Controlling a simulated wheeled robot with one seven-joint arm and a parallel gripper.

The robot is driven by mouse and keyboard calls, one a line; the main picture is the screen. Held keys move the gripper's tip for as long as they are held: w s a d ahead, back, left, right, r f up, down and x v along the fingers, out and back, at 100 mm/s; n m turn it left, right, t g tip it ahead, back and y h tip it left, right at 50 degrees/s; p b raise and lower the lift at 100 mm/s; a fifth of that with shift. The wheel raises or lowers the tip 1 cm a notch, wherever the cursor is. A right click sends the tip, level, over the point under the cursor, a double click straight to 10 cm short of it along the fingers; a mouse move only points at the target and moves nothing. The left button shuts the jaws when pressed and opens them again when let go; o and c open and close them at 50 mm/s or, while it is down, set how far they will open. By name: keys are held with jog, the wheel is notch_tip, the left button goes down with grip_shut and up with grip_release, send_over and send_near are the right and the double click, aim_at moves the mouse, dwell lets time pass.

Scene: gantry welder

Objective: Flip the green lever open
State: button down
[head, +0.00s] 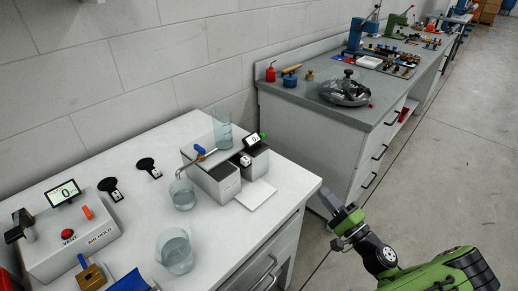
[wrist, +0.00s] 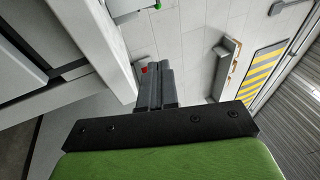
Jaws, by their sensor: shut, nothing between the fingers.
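A small green part (head: 262,135), likely the green lever, shows at the back of the grey two-block device (head: 222,180) on the white bench, beside its small display. It is too small to tell its position. A small green piece (wrist: 156,6) also shows at the top of the wrist view; I cannot tell whether it is the same part. My gripper (head: 328,198) is off the bench's right edge, to the right of the device and apart from it. Its fingers (wrist: 153,86) are shut and empty in the wrist view.
The white bench (head: 145,160) also holds glass beakers (head: 182,194), a blue-handled lever (head: 200,150) and a box with a red button (head: 68,235). A grey workbench (head: 345,110) with tools stands behind. The floor (head: 460,130) at right is clear.

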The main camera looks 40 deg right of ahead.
dwell(0.3)
jog(key=b+x, duration=0.2)
jog(key=x, duration=1.6)
jog(key=shift+w+d+r, duration=0.15)
jog(key=shift+w+r, duration=0.05)
jog(key=shift+w, duration=0.1)
jog(key=w, duration=0.1)
jog(key=w+a, duration=0.1)
jog(key=w+r, duration=0.1)
jog(key=shift+w+a+b, duration=0.25)
jog(key=shift+a+b, duration=0.05)
jog(key=shift+a, duration=0.1)
jog(key=shift+w+a+r, duration=0.2)
jog(key=shift+w+a, duration=0.05)
jog(key=shift+w, duration=0.05)
jog(key=shift+r, duration=0.1)
